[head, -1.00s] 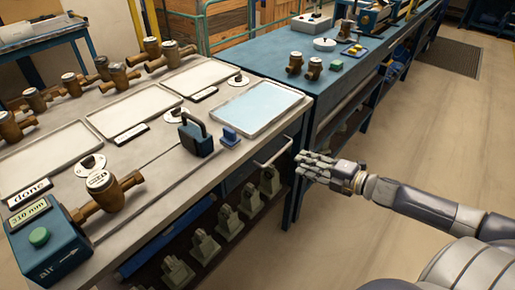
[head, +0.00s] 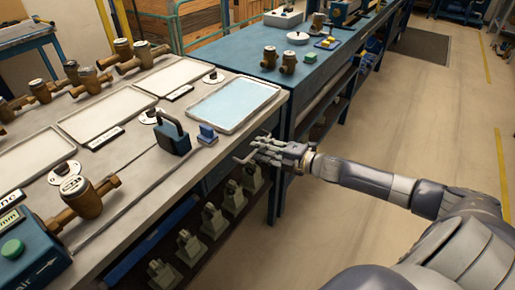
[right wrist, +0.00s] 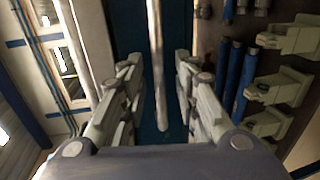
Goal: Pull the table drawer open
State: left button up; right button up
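The table drawer has a blue-teal front (head: 215,172) under the right end of the workbench top and looks closed. Its light bar handle (head: 243,160) sticks out at the table's right edge, partly hidden by my fingers. My right gripper (head: 262,151) is at the handle. In the right wrist view the handle bar (right wrist: 157,70) stands between the two spread fingers of the gripper (right wrist: 158,85), with a gap on each side. The teal drawer front (right wrist: 128,30) shows behind it. My left gripper is not in view.
The workbench (head: 130,158) carries trays, brass meters (head: 80,195) and a blue padlock-shaped block (head: 173,135). Grey-green clamps (head: 213,220) stand on the shelf below. A second blue bench (head: 300,75) stands just behind. The floor (head: 340,235) at right is clear.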

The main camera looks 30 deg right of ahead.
jog(key=shift+x, duration=0.9)
grip_shut()
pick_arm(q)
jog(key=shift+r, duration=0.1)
pick_arm(e)
jog(key=shift+s, duration=0.15)
